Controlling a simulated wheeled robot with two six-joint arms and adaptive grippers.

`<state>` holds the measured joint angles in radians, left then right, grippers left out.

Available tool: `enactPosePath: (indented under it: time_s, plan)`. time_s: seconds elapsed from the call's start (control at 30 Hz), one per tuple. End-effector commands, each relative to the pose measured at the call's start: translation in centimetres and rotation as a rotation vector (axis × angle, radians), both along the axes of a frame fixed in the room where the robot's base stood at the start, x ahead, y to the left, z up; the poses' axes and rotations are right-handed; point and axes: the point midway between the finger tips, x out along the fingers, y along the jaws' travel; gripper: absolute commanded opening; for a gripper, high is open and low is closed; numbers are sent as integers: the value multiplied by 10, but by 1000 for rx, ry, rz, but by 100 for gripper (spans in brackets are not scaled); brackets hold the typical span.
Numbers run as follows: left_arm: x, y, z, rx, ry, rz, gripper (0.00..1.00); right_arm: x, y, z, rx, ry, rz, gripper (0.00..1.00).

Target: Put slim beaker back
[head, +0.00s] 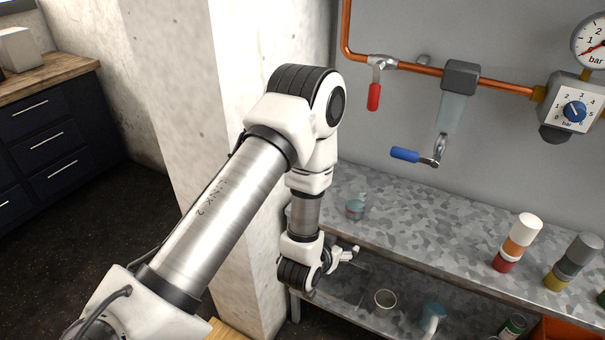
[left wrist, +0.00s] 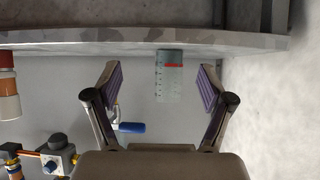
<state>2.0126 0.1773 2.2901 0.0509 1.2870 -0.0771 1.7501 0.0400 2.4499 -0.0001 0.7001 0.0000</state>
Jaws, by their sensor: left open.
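The slim beaker (head: 355,207) is clear glass with a red band. It stands upright at the left end of the galvanised upper shelf (head: 420,228). My left gripper (head: 346,254) is at the shelf's front edge, in front of the beaker and apart from it. In the left wrist view, which is upside down, the beaker (left wrist: 169,80) shows its scale marks and lies between the two spread fingers in the picture, beyond their tips. The left gripper (left wrist: 158,72) is open and empty. My right gripper is not in view.
A concrete pillar (head: 240,60) stands close left of the shelf. Red-orange-white (head: 517,243) and yellow-grey (head: 573,262) stacks stand further right. A blue-handled tap (head: 405,155) hangs above. A round cup (head: 385,298) and a bluish mug (head: 433,315) are on the lower shelf.

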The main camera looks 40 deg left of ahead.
Motion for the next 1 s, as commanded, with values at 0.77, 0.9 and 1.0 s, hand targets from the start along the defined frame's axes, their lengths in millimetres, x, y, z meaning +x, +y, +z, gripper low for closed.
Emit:
enactPosePath:
  time_s: [0.77,0.9,1.0]
  plan:
    - [-268,-59,-141,-114,998,-119,81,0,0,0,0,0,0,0]
    - [-268,-59,-141,-114,997,-119,81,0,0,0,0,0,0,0]
    - [-268,-59,-141,-113,996,-119,81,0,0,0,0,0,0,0]
